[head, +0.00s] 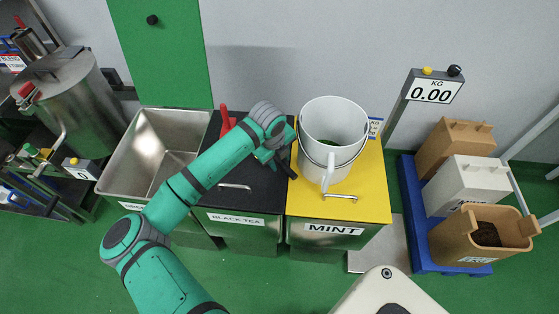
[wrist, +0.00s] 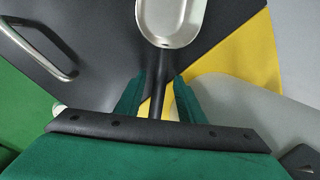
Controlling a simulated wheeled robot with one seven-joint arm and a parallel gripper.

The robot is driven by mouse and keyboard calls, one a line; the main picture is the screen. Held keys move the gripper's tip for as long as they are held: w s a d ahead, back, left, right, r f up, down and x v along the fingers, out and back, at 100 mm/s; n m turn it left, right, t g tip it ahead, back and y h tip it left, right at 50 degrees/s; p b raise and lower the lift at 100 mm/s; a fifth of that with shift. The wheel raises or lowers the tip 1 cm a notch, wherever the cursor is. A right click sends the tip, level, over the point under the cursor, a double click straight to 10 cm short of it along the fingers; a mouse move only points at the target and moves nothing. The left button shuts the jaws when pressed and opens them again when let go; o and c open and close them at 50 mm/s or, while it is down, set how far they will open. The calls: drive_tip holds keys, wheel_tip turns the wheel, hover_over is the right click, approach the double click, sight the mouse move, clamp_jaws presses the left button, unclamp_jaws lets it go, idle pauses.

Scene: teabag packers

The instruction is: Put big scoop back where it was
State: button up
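In the wrist view, a scoop with a shiny metal bowl (wrist: 171,22) and a dark handle (wrist: 159,85) lies over the black lid and the edge of the yellow lid. My gripper (wrist: 160,76) has its two green fingers on either side of the handle, with a visible gap on both sides. In the head view, my gripper (head: 275,152) is low over the border between the black tea lid (head: 235,200) and the yellow mint lid (head: 370,195). My arm hides most of the scoop there. I cannot tell whether this is the big scoop.
A large white pail (head: 333,135) stands on the mint lid, just right of my gripper. A red object (head: 226,120) is on the black lid behind my arm. Bins (head: 470,180) stand on a blue pallet at right.

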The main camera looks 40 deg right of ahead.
drive_tip(key=v, duration=1.1)
